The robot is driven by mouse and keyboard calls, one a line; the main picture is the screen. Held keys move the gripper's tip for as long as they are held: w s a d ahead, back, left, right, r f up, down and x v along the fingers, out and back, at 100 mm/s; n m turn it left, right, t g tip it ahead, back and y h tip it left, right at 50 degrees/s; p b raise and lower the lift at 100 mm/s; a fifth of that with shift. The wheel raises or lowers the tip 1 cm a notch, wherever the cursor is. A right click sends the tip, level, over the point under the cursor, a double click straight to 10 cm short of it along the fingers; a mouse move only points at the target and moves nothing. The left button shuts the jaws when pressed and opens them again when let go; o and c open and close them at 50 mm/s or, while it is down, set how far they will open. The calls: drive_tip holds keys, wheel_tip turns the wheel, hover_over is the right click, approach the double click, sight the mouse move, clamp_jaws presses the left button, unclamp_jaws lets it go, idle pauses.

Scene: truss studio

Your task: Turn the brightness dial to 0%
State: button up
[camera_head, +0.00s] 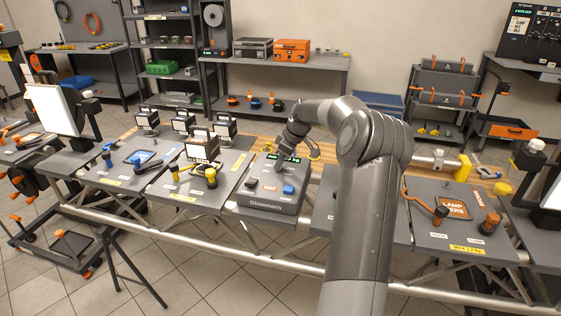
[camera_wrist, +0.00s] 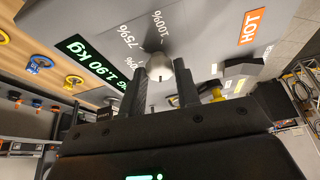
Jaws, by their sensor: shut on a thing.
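The dimmer console (camera_head: 268,207) is a dark grey box on the bench with a green-lit display (camera_head: 291,160). In the wrist view its face shows printed 75% and 100% marks beside the brightness dial (camera_wrist: 158,65), a small grey-white knob. My gripper (camera_wrist: 163,88) has its two dark fingers on either side of this knob and is shut on it. In the head view my gripper (camera_head: 281,165) reaches down onto the back part of the console and hides the dial. The dial's pointer and its 0% mark cannot be made out.
Several small lamps (camera_head: 201,147) stand on panels to the left. An orange LAMP HERE plate (camera_head: 453,207) lies to the right. Bench shelves line the back.

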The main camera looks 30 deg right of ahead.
drive_tip(key=n+g, duration=0.1)
drive_tip(key=n, duration=0.1)
drive_tip(key=n+y, duration=0.1)
drive_tip(key=n, duration=0.2)
drive_tip(key=shift+w+d+f+n+g, duration=0.2)
drive_tip(key=shift+n+g, duration=0.1)
drive_tip(key=shift+g, duration=0.1)
drive_tip(key=shift+w+n+g+y, duration=0.15)
drive_tip(key=shift+n+g, duration=0.3)
drive_tip(key=shift+n, duration=0.6)
drive_tip(key=shift+n+g+y, duration=0.15)
drive_tip(key=shift+n+g, duration=0.3)
drive_tip(key=shift+n, duration=0.6)
drive_tip(key=shift+r, duration=0.1)
drive_tip(key=o, duration=1)
drive_tip(key=shift+c, duration=0.2)
drive_tip(key=shift+r, duration=0.1)
drive_tip(key=v, duration=1)
drive_tip(key=shift+d+r, duration=0.25)
